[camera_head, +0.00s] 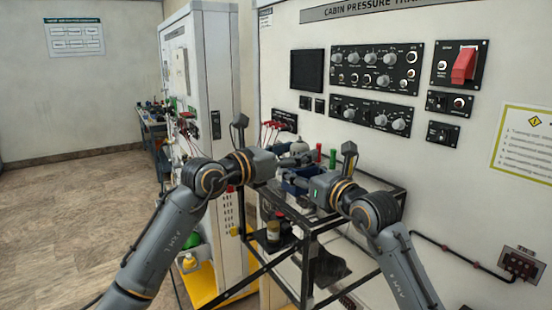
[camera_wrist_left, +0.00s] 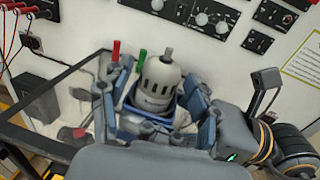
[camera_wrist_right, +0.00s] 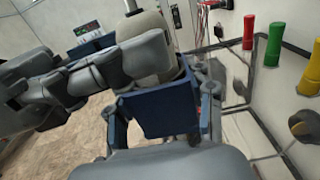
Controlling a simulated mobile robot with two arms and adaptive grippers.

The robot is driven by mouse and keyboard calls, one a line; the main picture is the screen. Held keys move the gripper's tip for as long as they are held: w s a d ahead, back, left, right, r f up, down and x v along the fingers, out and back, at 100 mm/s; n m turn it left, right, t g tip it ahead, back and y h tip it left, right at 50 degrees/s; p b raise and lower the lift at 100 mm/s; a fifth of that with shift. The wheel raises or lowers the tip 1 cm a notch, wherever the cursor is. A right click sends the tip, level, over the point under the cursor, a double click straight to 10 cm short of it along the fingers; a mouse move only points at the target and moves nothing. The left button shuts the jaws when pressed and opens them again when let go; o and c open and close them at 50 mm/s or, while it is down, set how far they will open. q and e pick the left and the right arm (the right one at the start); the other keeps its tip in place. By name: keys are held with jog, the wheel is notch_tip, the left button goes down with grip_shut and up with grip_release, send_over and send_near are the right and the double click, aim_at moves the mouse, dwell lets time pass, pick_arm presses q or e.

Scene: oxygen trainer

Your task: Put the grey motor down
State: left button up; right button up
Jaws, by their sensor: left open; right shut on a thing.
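The grey motor (camera_wrist_left: 160,80), a pale domed cylinder with dark slots, stands in a blue bin (camera_wrist_left: 150,122) in the left wrist view. In the head view the motor (camera_head: 299,147) shows only in part behind my arms. My left gripper (camera_head: 288,163) is open, with its fingers spread on both sides of the motor and nothing clamped. My right gripper (camera_wrist_right: 162,118) is shut on the blue bin (camera_wrist_right: 165,108), with a finger at each side of it. The motor (camera_wrist_right: 150,25) rises behind the bin wall, partly covered by my left gripper. The motor's base is hidden.
A black metal frame stand (camera_head: 312,235) is below the grippers. Red and green upright posts (camera_wrist_right: 274,44) stand close by, in front of the trainer panel (camera_head: 460,190). Red cables (camera_head: 270,130) hang at the left. Open floor (camera_head: 70,220) lies at the left.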

pick_arm(q)
jog(key=v, duration=1.1)
jog(key=shift+r, duration=0.1)
pick_arm(e)
jog(key=o, duration=1.2)
jog(key=shift+o, duration=0.2)
jog(key=shift+s, duration=0.1)
